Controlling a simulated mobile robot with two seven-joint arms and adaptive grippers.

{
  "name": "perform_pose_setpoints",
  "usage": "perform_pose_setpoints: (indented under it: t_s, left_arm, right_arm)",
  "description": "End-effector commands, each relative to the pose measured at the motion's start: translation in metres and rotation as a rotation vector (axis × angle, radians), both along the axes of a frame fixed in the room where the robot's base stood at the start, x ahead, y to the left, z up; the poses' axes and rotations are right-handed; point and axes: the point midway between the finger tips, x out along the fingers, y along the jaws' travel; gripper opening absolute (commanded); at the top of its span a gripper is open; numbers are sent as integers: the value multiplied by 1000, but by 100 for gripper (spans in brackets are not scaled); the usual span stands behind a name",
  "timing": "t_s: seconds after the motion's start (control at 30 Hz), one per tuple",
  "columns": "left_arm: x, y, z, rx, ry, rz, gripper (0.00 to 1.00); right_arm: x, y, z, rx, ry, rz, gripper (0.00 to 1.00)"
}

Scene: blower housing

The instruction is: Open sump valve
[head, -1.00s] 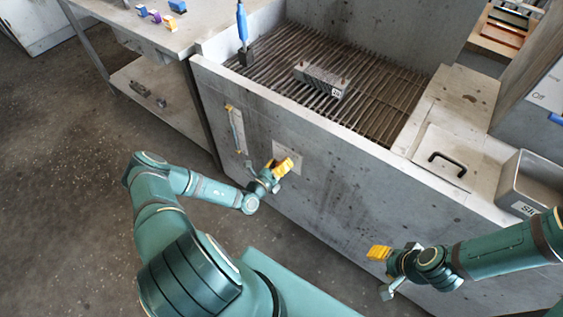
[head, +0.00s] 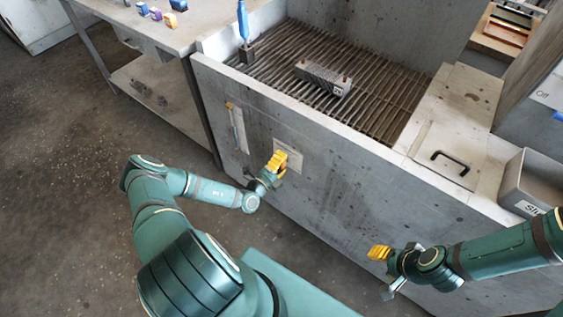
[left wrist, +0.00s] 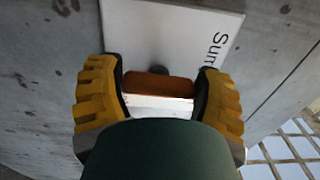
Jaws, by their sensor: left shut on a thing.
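The sump valve handle (left wrist: 157,84) shows in the left wrist view as an orange-brown bar with a pale part below it. It sits in front of a white plate (left wrist: 185,35) whose lettering begins "Sum". My left gripper (left wrist: 160,95) has its yellow fingers on either side of the handle and is shut on it. In the head view my left gripper (head: 277,162) is at the housing's front wall, over the pale plate (head: 292,153), and hides the handle. My right gripper (head: 379,252) is low in front of the wall at the right, away from the valve; its fingers are too small to read.
The grey housing (head: 340,185) has a slatted grate (head: 300,50) on top, with a metal block (head: 323,77) and a blue-handled tool (head: 243,25). A narrow upright gauge (head: 237,128) is left of the valve. Floor at left is clear.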

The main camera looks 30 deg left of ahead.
Motion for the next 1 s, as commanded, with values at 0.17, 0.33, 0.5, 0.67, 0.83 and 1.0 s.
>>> perform_pose_setpoints:
  t_s: [0.17,0.33,0.5,0.67,0.83,1.0]
  left_arm:
    - [-2,-2,-3,-36,10,-5,35]
    - [-2,-2,-3,-47,11,-4,35]
    - [-2,-2,-3,-46,11,-4,35]
    - [-2,-2,-3,-46,10,-4,87]
    - [-1,-1,-2,-45,8,-2,100]
    - [-2,-1,-1,-44,5,-1,100]
  right_arm:
    - [0,0,-1,0,-1,0,47]
    - [0,0,-1,0,-1,0,47]
    - [0,0,-1,0,-1,0,47]
    - [0,0,-1,0,-1,0,47]
    - [0,0,-1,0,-1,0,47]
    - [0,0,-1,0,-1,0,47]
